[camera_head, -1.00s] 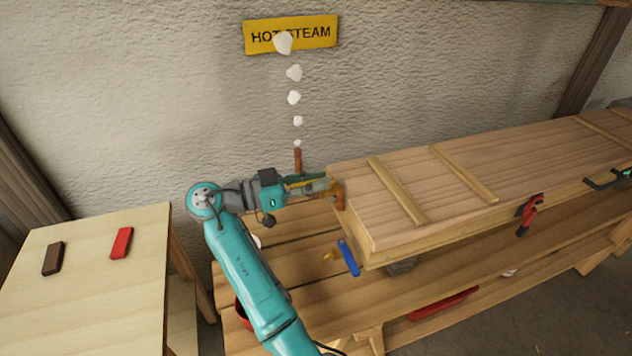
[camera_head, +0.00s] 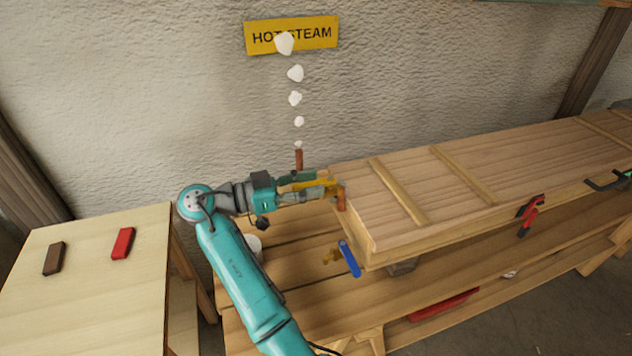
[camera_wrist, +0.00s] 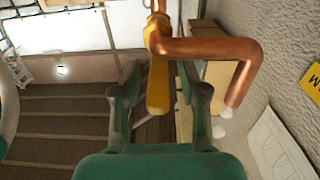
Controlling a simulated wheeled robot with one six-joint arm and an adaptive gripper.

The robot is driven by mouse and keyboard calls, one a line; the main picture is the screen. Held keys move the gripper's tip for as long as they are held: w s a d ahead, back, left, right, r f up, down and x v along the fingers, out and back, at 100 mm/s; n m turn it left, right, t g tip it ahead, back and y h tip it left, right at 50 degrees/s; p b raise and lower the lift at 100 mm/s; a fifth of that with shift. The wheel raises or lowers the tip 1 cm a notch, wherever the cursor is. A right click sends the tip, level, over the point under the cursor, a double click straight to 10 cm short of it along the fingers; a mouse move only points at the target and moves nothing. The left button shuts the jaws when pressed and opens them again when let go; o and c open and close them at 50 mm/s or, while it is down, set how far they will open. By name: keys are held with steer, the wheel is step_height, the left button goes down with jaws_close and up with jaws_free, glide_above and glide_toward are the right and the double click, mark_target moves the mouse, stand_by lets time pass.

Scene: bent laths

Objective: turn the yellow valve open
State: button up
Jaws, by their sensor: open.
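The yellow valve lever (camera_wrist: 158,85) hangs from a valve on a copper pipe (camera_wrist: 205,48) in the wrist view. My gripper (camera_wrist: 160,75) is open, with one finger on each side of the lever. I cannot tell whether either finger touches it. In the head view, the yellow lever (camera_head: 316,184) lies roughly level beside my gripper (camera_head: 322,191), at the left end of the long wooden box. The copper pipe end (camera_head: 341,198) shows just right of the fingertips.
The wooden steam box (camera_head: 400,200) rests on a bench (camera_head: 290,285). A blue-handled valve (camera_head: 349,258) sits at its near left corner. White steam puffs (camera_head: 295,98) rise from an upright copper pipe (camera_head: 299,159). A side table (camera_head: 90,290) stands left.

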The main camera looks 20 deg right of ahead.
steer(key=a, duration=0.5)
steer(key=shift+a, duration=0.35)
